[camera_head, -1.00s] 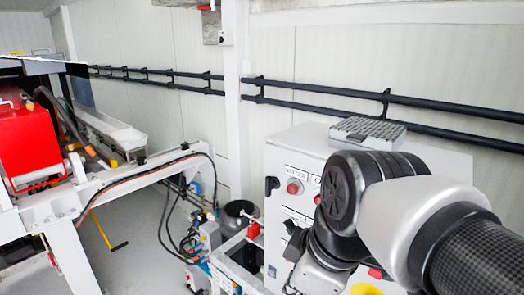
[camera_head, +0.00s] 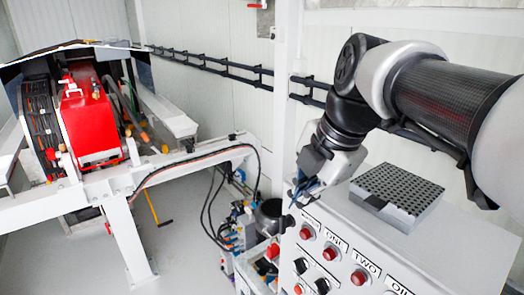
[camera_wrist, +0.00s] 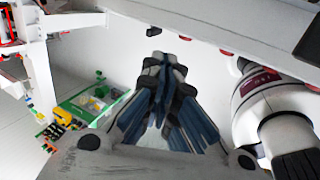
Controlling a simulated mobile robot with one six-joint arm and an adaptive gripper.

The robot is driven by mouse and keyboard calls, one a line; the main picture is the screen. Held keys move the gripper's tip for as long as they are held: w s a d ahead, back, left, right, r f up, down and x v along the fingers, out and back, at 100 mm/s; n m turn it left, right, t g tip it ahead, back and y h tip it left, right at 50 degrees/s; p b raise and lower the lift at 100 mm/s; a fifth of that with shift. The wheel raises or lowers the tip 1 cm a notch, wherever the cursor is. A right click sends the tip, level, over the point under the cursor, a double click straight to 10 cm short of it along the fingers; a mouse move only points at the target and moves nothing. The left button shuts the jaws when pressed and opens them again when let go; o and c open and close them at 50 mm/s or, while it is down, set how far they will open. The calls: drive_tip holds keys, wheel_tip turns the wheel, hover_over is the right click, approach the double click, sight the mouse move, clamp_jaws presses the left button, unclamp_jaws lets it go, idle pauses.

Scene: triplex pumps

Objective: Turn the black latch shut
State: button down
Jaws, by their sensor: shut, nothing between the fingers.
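My gripper (camera_head: 297,192) is shut and empty, with dark blue-grey fingers pointing down beside the upper left corner of the white control cabinet (camera_head: 455,243). In the wrist view its closed fingers (camera_wrist: 165,75) fill the middle. Black rotary knobs (camera_head: 301,265) and (camera_head: 322,285) sit on the cabinet front below red buttons, apart from my gripper. In the wrist view a small black part (camera_wrist: 154,31) shows on a white surface beyond the fingertips. I cannot tell whether it is the black latch, and the latch's position is not clear.
A grey perforated block (camera_head: 398,196) lies on the cabinet top. Red buttons (camera_head: 330,253) line its front. A white frame (camera_head: 125,240) with a red machine (camera_head: 90,120) stands left. Hoses and a dark round vessel (camera_head: 270,215) stand behind the cabinet. Open floor (camera_head: 185,260) lies between.

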sight(287, 220)
drive_tip(key=shift+f, duration=0.15)
drive_tip(key=x, duration=0.9)
drive_tip(key=shift+w+a+f, duration=0.1)
drive_tip(key=shift+w+f, duration=0.05)
drive_tip(key=shift+f, duration=0.15)
drive_tip(key=shift+r+p, duration=0.2)
drive_tip(key=shift+p, duration=0.35)
drive_tip(key=shift+w+a+g, duration=0.15)
drive_tip(key=shift+g, duration=0.15)
drive_tip(key=shift+p, duration=0.45)
drive_tip(key=shift+h, duration=0.3)
